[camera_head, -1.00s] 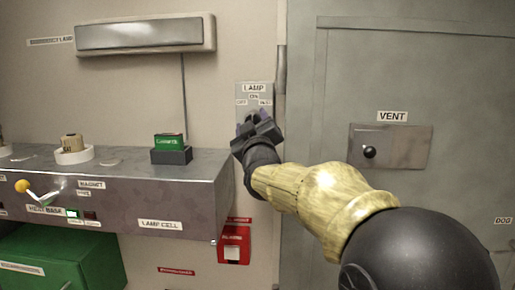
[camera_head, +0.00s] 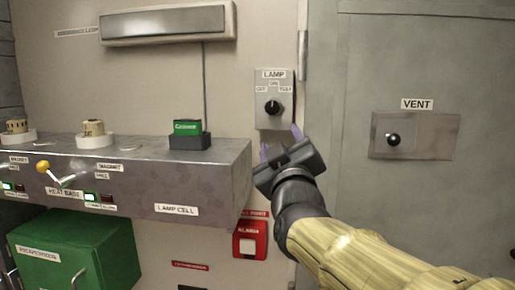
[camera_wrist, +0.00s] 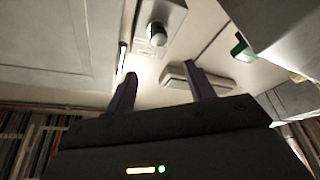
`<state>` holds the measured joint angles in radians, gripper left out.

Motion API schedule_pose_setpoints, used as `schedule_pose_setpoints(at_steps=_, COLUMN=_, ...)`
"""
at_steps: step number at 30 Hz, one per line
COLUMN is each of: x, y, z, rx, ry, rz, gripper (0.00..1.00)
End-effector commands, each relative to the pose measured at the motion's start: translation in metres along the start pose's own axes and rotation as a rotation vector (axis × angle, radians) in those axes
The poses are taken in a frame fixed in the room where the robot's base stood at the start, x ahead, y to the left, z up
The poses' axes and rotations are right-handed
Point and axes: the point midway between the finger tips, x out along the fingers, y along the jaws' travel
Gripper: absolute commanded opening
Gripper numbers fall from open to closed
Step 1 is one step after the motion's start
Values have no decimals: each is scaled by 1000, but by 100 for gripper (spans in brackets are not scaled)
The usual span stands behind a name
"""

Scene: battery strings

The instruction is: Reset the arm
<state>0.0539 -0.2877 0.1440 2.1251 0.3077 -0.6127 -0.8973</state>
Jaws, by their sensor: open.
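My gripper (camera_head: 281,146) is open and empty, in front of the wall just below the lamp switch panel. Its two purple fingers stand apart; they also show in the wrist view (camera_wrist: 158,92). The lamp switch panel (camera_head: 289,116) carries a black knob (camera_head: 273,107) with OFF, ON and TEST marks, and the knob points about straight up at ON. The fingers look apart from the knob. In the wrist view the knob (camera_wrist: 156,33) shows beyond the fingers. My yellow arm reaches in from the lower right.
A metal shelf (camera_head: 200,182) at left holds a green block in a dark holder (camera_head: 190,142) and round white-based pieces (camera_head: 94,141). A red alarm box (camera_head: 250,238) sits below. A grey door with a vent knob panel (camera_head: 430,135) is at right. A wall lamp (camera_head: 168,24) hangs above.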

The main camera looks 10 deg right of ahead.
Motion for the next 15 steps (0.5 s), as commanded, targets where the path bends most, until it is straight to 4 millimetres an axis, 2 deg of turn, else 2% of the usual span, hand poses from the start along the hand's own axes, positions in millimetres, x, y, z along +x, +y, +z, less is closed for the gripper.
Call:
schedule_pose_setpoints(at_steps=6, x=-11, y=1, z=0, rx=1, ry=0, rz=0, gripper=54)
schedule_pose_setpoints(at_steps=15, x=-11, y=0, z=1, rx=1, ry=-1, rz=0, gripper=54)
